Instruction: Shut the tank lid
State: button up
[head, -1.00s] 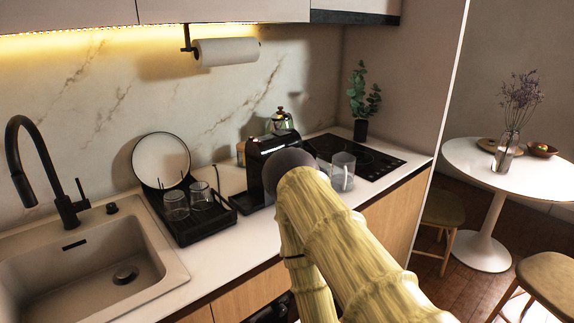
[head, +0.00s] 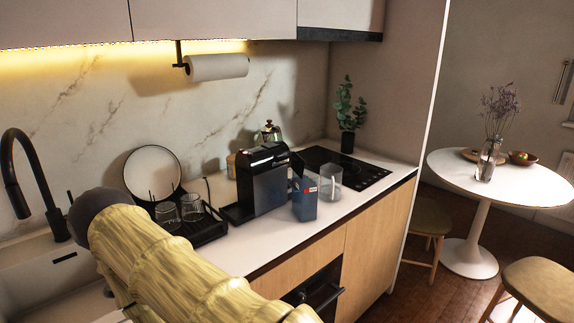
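The black coffee machine (head: 268,185) stands on the counter between the dish rack and the hob. Its top is dark, and I cannot make out a separate tank lid or whether one is open. My arm, in a yellowish ribbed cover, crosses the lower left of the head view, over the sink's edge. My gripper does not show; the arm's visible end is a dark rounded joint, left of the coffee machine and well apart from it.
A blue-grey carton (head: 305,199) and a clear jug (head: 330,181) stand close right of the machine. The dish rack (head: 207,230) with glasses and a plate (head: 152,171) is to its left. A black hob (head: 345,168) and a potted plant (head: 348,115) are behind right.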

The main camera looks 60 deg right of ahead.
aim_at(298, 164)
jog(key=k, duration=0.7)
jog(key=z, duration=0.7)
jog(key=i, duration=0.5)
jog(key=u, duration=0.05)
